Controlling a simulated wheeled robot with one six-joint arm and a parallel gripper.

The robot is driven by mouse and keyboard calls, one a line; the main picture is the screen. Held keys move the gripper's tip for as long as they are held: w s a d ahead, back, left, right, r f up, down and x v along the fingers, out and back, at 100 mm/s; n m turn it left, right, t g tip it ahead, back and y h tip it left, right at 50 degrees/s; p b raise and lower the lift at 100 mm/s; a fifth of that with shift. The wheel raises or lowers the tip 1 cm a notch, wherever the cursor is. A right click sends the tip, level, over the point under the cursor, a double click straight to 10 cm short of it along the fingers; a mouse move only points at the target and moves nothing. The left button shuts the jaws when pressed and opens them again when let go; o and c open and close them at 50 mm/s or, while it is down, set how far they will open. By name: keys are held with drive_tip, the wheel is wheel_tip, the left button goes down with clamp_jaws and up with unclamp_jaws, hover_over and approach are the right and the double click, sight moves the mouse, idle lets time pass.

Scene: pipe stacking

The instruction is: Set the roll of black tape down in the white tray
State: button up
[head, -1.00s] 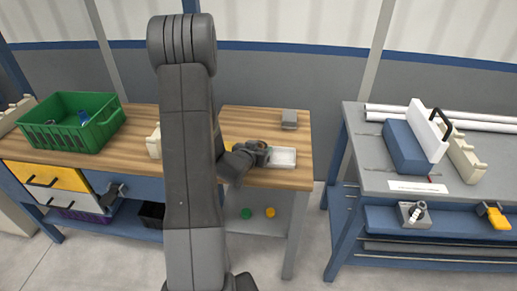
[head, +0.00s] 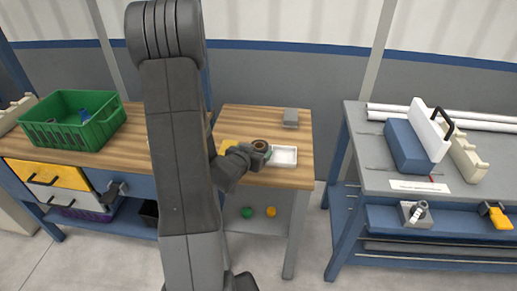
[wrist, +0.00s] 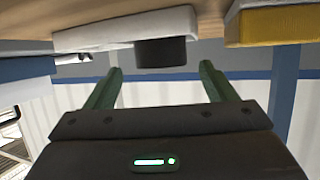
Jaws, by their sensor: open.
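The roll of black tape (head: 260,146) is a dark ring with a brown core. In the head view it shows just beyond my gripper, at the left side of the white tray (head: 284,163). In the upside-down wrist view, the black roll (wrist: 160,53) overlaps the edge of the tray (wrist: 100,34), beyond my fingertips. I cannot tell whether it rests in the tray, against it or behind it. My gripper (wrist: 160,77) is open, its two green fingers wide apart with nothing between them. In the head view, my gripper (head: 267,156) is low at the tray's left end.
A yellow object (head: 228,146) lies left of my gripper. A grey block (head: 290,118) stands at the bench's back. A green crate (head: 72,135) is at the far left. My arm hides part of the bench. The front right bench top is clear.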

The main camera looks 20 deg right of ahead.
drive_tip(key=v, duration=0.6)
drive_tip(key=shift+s+a+r, duration=0.1)
drive_tip(key=shift+s+a, duration=0.05)
drive_tip(key=shift+a, duration=0.05)
drive_tip(key=shift+c, duration=0.5)
idle(0.7)
